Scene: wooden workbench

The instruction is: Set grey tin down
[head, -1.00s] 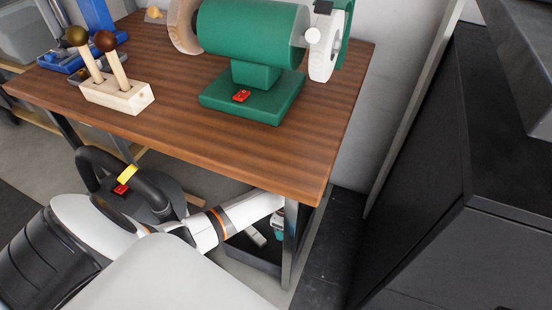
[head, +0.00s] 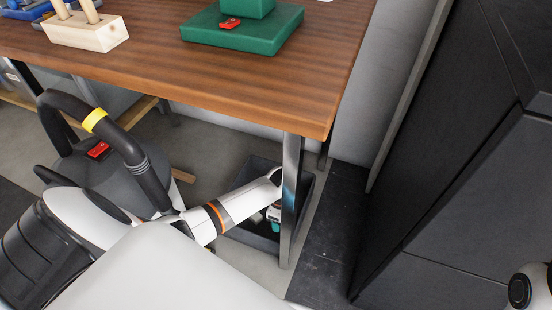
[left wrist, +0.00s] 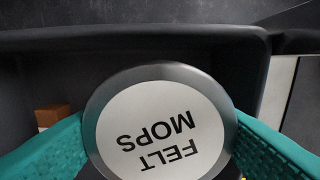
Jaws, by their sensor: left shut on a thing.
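The grey tin (left wrist: 160,120) fills the middle of the left wrist view, its round lid facing the camera, with a grey rim and a white label reading "FELT MOPS", upside down. My left gripper (left wrist: 160,128) is shut on it, one teal finger on each side. In the head view my left gripper (head: 273,214) is low under the bench's right end, at the dark bin (head: 247,238), partly hidden by the bench leg. I cannot make out the tin clearly there, nor whether its base touches anything. My right gripper is not in view.
The dark bin wall (left wrist: 60,45) runs behind the tin. A small orange-brown block (left wrist: 52,115) lies left of it. The wooden bench top (head: 200,70) overhangs my arm, and a metal leg (head: 290,200) stands close by. A black cabinet (head: 450,200) is at right.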

